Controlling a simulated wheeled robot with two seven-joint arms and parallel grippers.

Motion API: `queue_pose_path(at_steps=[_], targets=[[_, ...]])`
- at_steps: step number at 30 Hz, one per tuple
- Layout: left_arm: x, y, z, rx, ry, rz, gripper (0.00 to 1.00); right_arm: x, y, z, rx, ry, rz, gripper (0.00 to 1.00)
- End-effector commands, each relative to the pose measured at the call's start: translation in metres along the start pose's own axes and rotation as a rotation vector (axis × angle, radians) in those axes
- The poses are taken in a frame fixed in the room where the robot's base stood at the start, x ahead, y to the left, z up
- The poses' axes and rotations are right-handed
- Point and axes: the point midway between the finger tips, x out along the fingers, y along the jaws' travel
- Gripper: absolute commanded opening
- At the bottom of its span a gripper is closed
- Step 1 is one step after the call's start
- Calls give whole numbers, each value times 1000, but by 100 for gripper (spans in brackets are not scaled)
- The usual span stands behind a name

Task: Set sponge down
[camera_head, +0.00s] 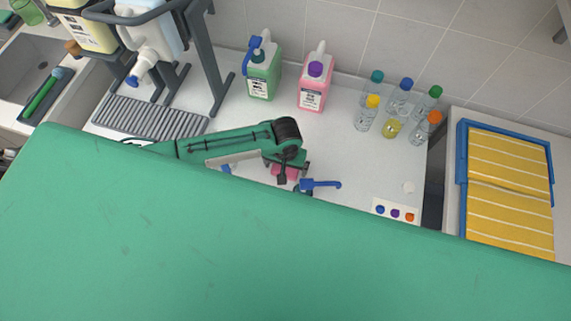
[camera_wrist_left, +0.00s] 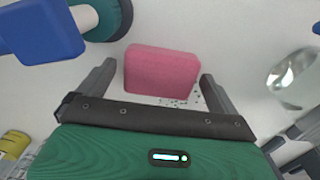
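A pink sponge (camera_wrist_left: 161,72) lies between the two fingers of my left gripper (camera_wrist_left: 158,75) in the left wrist view. Narrow gaps show between the fingers and the sponge's sides, so the gripper looks open around it. Small dark specks lie on the white surface beside the sponge. In the head view the sponge (camera_head: 291,172) shows only in part below my green left wrist, low over or on the white counter (camera_head: 360,170); its contact with the counter cannot be made out. My right gripper is not in view.
A blue-topped bottle (camera_wrist_left: 42,28) stands close beside the left finger. A clear round object (camera_wrist_left: 294,78) is to the right. Green (camera_head: 263,77) and pink (camera_head: 314,88) jugs and several capped bottles stand along the back. A large green shape hides the counter's front.

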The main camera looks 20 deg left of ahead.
Motion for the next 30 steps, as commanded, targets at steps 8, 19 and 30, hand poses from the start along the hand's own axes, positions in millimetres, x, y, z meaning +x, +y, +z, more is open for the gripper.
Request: queue_pose_path(at_steps=[8, 19, 30], targets=[[0, 0, 0, 0, 0, -1, 98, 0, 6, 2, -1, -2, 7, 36], [-52, 1, -1, 1, 3, 3, 98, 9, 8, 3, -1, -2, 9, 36], [-116, 0, -1, 0, 1, 1, 98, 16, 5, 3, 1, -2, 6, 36]])
